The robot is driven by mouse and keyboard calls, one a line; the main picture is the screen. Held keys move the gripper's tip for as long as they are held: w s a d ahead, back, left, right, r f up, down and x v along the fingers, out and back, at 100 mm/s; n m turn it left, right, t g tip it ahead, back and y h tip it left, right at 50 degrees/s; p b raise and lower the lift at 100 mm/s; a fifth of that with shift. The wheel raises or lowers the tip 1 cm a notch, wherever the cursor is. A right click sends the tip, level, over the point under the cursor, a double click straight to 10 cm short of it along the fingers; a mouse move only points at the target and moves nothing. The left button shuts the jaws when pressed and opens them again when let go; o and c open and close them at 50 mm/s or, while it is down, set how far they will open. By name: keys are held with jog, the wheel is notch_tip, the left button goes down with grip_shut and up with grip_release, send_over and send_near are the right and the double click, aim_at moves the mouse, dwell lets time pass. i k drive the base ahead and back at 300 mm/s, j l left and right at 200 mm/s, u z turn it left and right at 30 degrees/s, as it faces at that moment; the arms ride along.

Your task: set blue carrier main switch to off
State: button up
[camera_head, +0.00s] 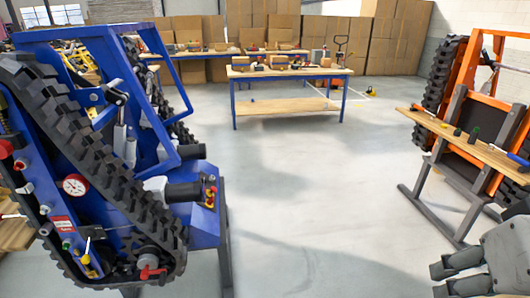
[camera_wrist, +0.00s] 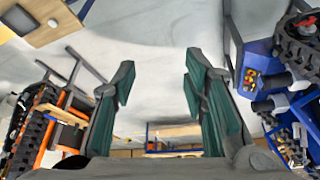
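The blue carrier (camera_head: 205,228) stands at the left in the head view, with black tracks and a side face holding a gauge (camera_head: 75,185), knobs and levers. A red handle (camera_head: 150,272) sits low at the track's front end. A small yellow-and-red control (camera_head: 210,192) sits on its right end. I cannot tell which one is the main switch, nor its setting. My gripper (camera_head: 440,281) is at the bottom right of the head view, well apart from the blue carrier. In the wrist view my gripper (camera_wrist: 158,78) is open and empty; the blue carrier (camera_wrist: 258,55) shows at the right.
An orange carrier (camera_head: 467,65) stands at the right, with a wooden plank (camera_head: 470,146) bearing tools in front of it. A blue-legged workbench (camera_head: 290,72) stands at the back, before stacked cardboard boxes (camera_head: 400,35). The grey floor between the carriers is clear.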

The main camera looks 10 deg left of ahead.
aim_at(210, 202)
jog(key=i+u, duration=0.2)
jog(key=i, duration=0.45)
jog(key=i+l+u, duration=0.2)
jog(key=i, duration=0.5)
jog(key=j+u, duration=0.1)
jog(key=u, duration=0.75)
